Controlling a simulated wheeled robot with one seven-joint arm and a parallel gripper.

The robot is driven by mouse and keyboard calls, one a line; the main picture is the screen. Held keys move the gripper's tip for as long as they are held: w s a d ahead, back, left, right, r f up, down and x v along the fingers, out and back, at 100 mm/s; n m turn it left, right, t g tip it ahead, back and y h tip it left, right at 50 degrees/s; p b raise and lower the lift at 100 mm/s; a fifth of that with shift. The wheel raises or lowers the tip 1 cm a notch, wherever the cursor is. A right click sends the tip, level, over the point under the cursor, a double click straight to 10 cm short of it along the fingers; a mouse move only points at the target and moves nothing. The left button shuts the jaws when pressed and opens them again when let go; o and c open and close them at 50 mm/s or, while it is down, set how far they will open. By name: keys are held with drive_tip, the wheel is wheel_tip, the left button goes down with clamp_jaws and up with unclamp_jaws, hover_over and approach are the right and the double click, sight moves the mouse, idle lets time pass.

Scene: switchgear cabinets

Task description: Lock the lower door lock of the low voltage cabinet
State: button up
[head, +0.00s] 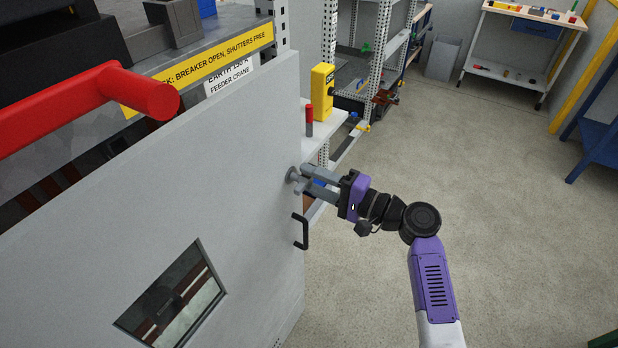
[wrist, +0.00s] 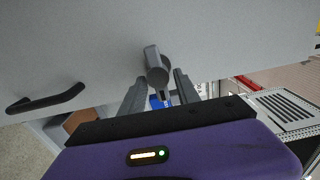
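The low voltage cabinet door (head: 225,150) is a large pale grey panel; it also fills the top of the wrist view (wrist: 80,45). A grey door lock (head: 292,174) with a turning knob sits near the door's right edge, above a black handle (head: 301,231). In the wrist view the lock (wrist: 155,63) sticks out from the door, and the handle (wrist: 45,98) is at left. My gripper (head: 308,179) is at the lock. In the wrist view its fingers (wrist: 160,78) are apart, one on each side of the knob. I cannot tell whether they touch it.
A red bar (head: 90,95) sticks out at upper left. A yellow box (head: 322,92) and a red-topped cylinder (head: 309,120) are just beyond the door edge. Shelves (head: 385,55) and a workbench (head: 520,40) stand behind. The floor (head: 500,180) at right is clear.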

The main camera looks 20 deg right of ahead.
sight(312, 179)
drive_tip(key=b+v, duration=0.1)
drive_tip(key=v, duration=0.4)
drive_tip(key=shift+s+d+f, duration=0.1)
drive_tip(key=shift+s+d, duration=0.5)
drive_tip(key=shift+s, duration=0.2)
drive_tip(key=w+d+t+h, duration=0.2)
drive_tip(key=d+h, duration=0.2)
drive_tip(key=s+d+f+n+h, duration=0.1)
drive_tip(key=s+d+f+h, duration=0.15)
drive_tip(key=s+h, duration=0.2)
drive_tip(key=s+d+f+h, duration=0.1)
drive_tip(key=s+f+h, duration=0.25)
drive_tip(key=s, duration=0.25)
drive_tip(key=s+a+r+n, duration=0.1)
drive_tip(key=s+a+n, duration=0.2)
drive_tip(key=s, duration=0.7)
drive_tip(key=s+a+r+n+g+y, duration=0.1)
drive_tip(key=s+a+n, duration=0.2)
drive_tip(key=s, duration=0.7)
drive_tip(key=s+a+r+n, duration=0.2)
drive_tip(key=s+a+n, duration=0.2)
drive_tip(key=s+a, duration=0.3)
drive_tip(key=s, duration=0.3)
drive_tip(key=shift+g, duration=0.4)
